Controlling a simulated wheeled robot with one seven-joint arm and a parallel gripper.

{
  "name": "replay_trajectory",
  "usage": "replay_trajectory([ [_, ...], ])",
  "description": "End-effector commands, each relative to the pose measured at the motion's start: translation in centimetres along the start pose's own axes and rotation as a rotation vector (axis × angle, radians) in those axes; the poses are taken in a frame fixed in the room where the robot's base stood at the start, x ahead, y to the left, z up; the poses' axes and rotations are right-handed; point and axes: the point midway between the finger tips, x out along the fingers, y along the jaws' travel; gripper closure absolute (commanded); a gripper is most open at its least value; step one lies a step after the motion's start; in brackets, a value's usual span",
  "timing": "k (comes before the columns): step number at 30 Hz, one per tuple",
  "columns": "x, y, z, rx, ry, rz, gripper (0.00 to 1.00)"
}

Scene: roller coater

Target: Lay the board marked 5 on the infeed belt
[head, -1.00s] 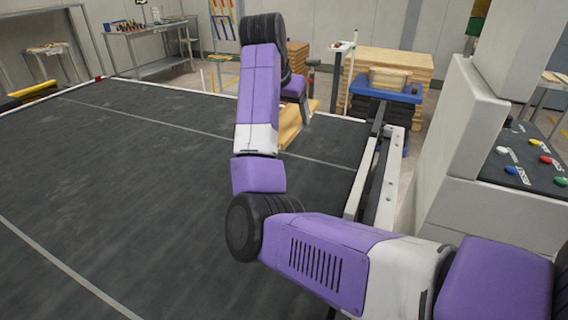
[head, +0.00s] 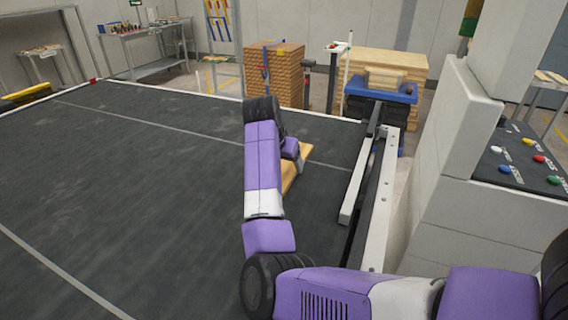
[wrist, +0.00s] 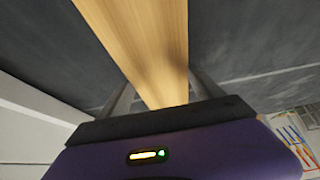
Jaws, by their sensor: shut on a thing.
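My gripper (wrist: 160,98) is shut on a light wooden board (wrist: 140,35), with one finger on each long side in the wrist view. In the head view the board (head: 294,172) shows beside my purple arm, partly hidden by it. The board is over the dark infeed belt (head: 150,170), near the belt's right side. I cannot tell whether it touches the belt or hangs just above it. No number on the board can be read.
A pale guide rail (head: 378,205) runs along the belt's right side. Beyond it stands the grey machine housing (head: 450,140) with a button panel (head: 525,160). Stacks of boards (head: 274,75) stand past the far edge. The belt's left and middle are clear.

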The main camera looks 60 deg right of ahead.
Motion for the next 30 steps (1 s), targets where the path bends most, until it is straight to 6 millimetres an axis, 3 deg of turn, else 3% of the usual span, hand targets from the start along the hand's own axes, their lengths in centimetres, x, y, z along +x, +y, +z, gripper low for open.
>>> replay_trajectory([
  [10,0.2,-0.1,0.1,0.001,0.003,-0.002,0.87],
  [11,0.2,-0.1,0.1,0.001,0.002,-0.002,0.20],
  [14,0.2,0.0,0.1,0.001,0.002,-0.002,0.02],
  [25,-0.1,-0.1,-0.1,0.002,0.002,-0.002,0.02],
  [30,-2.2,-0.1,-0.1,0.002,0.004,-0.003,0.02],
])
